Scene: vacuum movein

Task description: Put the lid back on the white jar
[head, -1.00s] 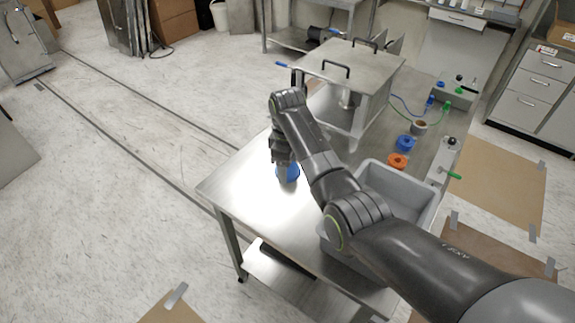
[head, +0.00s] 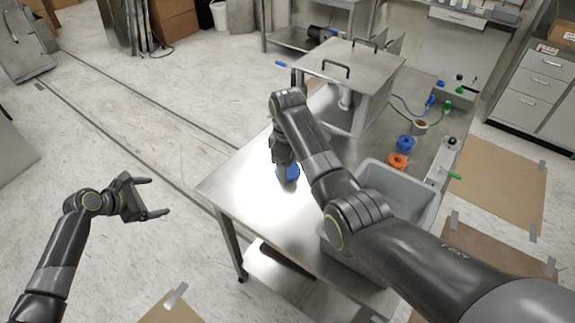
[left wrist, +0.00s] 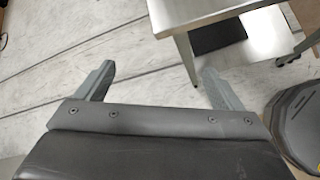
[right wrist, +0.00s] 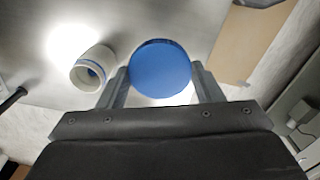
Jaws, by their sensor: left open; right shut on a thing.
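The blue round lid (right wrist: 160,68) is between the fingers of my right gripper (head: 286,163), which is shut on it. In the head view the lid (head: 288,175) shows just below that gripper, over the near left part of the steel table; I cannot tell whether it touches the top. The white jar (right wrist: 92,68) shows in the right wrist view, to the left of the lid and apart from it, with its mouth open. I cannot make the jar out for sure in the head view. My left gripper (head: 158,197) is open and empty, left of the table over the floor.
A grey bin (head: 380,190) stands on the table under my right arm. A steel box with handles (head: 350,65) stands at the back. A blue ring (head: 405,143) and an orange ring (head: 398,161) lie to the right. The table's left corner is clear.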

